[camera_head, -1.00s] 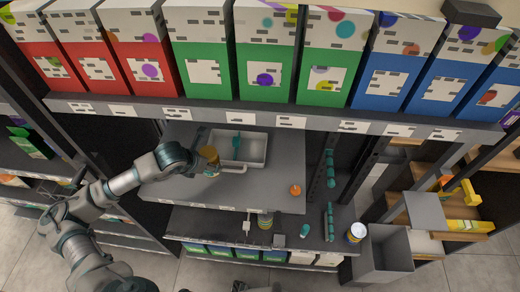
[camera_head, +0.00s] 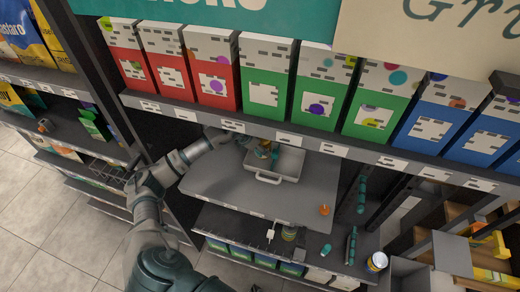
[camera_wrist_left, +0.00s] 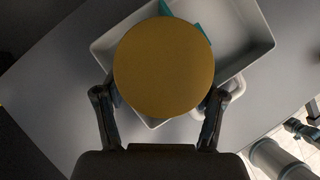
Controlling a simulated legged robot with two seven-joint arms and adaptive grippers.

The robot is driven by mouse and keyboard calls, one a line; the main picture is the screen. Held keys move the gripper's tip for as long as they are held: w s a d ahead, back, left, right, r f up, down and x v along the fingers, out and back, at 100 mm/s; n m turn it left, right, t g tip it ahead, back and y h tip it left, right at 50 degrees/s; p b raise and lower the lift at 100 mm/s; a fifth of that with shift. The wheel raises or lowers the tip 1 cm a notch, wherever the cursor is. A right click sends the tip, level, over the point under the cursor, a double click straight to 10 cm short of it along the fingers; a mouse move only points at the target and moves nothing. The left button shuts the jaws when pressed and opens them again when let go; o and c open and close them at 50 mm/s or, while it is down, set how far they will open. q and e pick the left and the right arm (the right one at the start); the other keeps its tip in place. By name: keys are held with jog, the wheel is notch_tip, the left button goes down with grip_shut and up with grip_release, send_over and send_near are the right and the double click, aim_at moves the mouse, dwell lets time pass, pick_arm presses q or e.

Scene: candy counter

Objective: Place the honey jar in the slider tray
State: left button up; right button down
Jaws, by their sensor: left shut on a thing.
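The honey jar (camera_head: 263,148) is amber with a yellow lid, and its round top (camera_wrist_left: 163,67) fills the middle of the left wrist view. My left gripper (camera_head: 257,146) is shut on it, with one finger on each side in the wrist view (camera_wrist_left: 158,95). The slider tray (camera_head: 300,162) is a shallow light grey box with a handle at its front; its rim (camera_wrist_left: 105,45) shows behind the jar. The jar overlaps the tray's left part in both views. I cannot tell whether it touches the tray's floor. My right gripper is not in view.
The grey shelf (camera_head: 215,180) around the tray is mostly clear, with a small orange item (camera_head: 324,210) at right. A shelf of red, green and blue boxes (camera_head: 265,85) overhangs the back.

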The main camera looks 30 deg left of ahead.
pick_arm(q)
jog(key=shift+w+a, duration=0.1)
jog(key=shift+w, duration=0.1)
jog(key=shift+f, duration=0.35)
jog(key=shift+a+f+p, duration=0.25)
jog(key=shift+f+p, duration=0.3)
jog(key=shift+f, duration=0.65)
jog(key=shift+a+f, duration=0.25)
jog(key=shift+f, duration=0.1)
jog(key=o, duration=1.5)
jog(key=shift+d, duration=0.25)
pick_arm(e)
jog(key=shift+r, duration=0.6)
pick_arm(q)
jog(key=shift+d+r, duration=0.1)
jog(key=b+v, duration=0.2)
jog(key=v, duration=1)
jog(key=shift+b, duration=0.3)
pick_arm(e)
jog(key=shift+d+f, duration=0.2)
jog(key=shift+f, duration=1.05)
